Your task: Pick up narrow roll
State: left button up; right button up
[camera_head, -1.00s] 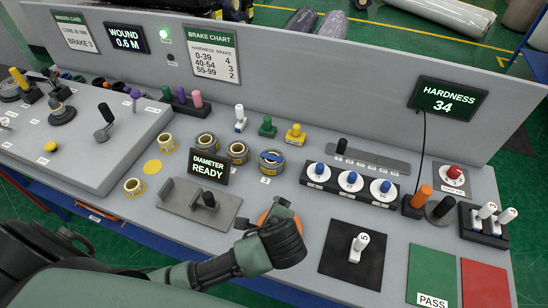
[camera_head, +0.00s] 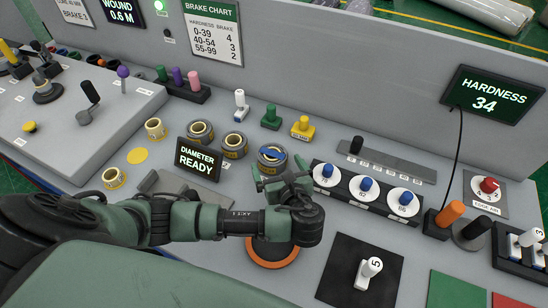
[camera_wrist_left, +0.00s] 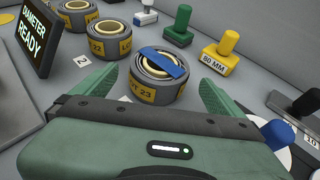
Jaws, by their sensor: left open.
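Several dark wrapped rolls with yellow labels stand in a row on the grey bench. The right one (camera_head: 271,160), with a blue strip across its top, shows in the left wrist view with label LOT 23 (camera_wrist_left: 157,78). The middle roll (camera_head: 234,146) and the left roll (camera_head: 199,133) stand to its left. I cannot tell which is narrowest. My left gripper (camera_head: 282,182) is open and empty, at the near side of the blue-strip roll. In the left wrist view its fingers (camera_wrist_left: 160,88) point to either side of that roll. My right gripper is not in view.
A DIAMETER READY display (camera_head: 199,160) stands left of the gripper. Green (camera_head: 270,117) and yellow (camera_head: 303,128) stamps stand behind the roll. A black rack with white dials (camera_head: 365,190) is close on the right. Smaller yellow rolls (camera_head: 155,129) lie to the left.

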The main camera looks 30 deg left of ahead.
aim_at(274, 161)
pick_arm(q)
jog(key=x, duration=0.5)
jog(key=shift+w+a+p, duration=0.1)
jog(key=shift+a+p, duration=0.1)
jog(key=shift+p, duration=0.2)
jog(key=c, duration=1.7)
